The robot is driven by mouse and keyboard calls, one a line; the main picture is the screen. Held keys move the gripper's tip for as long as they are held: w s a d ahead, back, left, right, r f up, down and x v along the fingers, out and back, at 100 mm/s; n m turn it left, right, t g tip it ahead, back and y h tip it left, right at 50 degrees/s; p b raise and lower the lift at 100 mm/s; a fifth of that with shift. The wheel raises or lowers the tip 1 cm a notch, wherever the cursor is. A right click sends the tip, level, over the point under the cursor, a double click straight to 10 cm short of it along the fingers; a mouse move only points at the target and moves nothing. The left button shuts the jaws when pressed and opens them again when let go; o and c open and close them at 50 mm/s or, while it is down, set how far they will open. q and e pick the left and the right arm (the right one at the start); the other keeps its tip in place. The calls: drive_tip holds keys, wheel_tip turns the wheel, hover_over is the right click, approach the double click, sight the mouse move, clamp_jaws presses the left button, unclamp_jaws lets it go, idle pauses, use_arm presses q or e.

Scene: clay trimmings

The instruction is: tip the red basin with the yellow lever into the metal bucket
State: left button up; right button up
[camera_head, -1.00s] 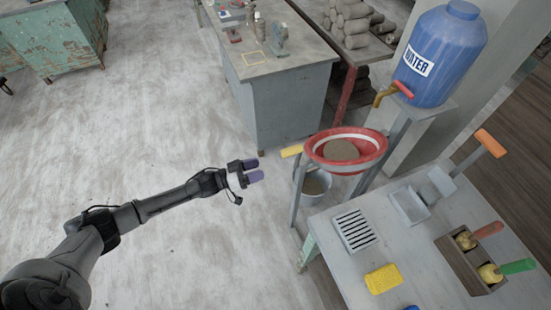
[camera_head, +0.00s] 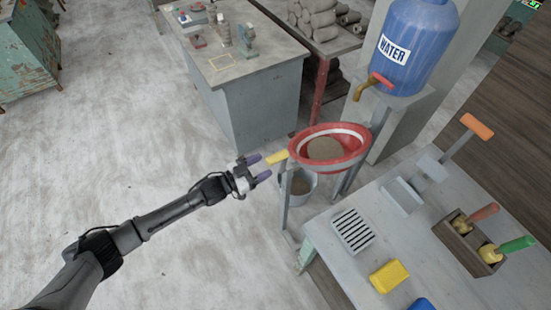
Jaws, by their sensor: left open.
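The red basin (camera_head: 299,147) with a white band sits in a grey stand below the water tap, holding a round brownish mass. Its yellow lever (camera_head: 277,157) sticks out from the left side of the basin. The metal bucket (camera_head: 310,191) hangs or stands below the basin, partly hidden by the stand, with brownish content. My left gripper (camera_head: 257,168) is open, its two purple-tipped fingers pointing right at the lever's left end. The fingertips are at or just beside the lever; I cannot tell whether they touch it. My right gripper is not in view.
A blue water barrel (camera_head: 414,55) with a brass tap stands behind the basin. The grey table (camera_head: 345,266) at right holds a slotted grate (camera_head: 352,230), a yellow sponge-like block (camera_head: 389,276) and a wooden tool box (camera_head: 460,246).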

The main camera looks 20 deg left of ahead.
sight(275, 159)
use_arm(q)
drive_tip(key=shift+x, duration=2.9)
drive_tip(key=shift+a, duration=0.1)
drive_tip(key=shift+c, duration=0.5)
clamp_jaws()
drive_tip(key=shift+a, duration=0.1)
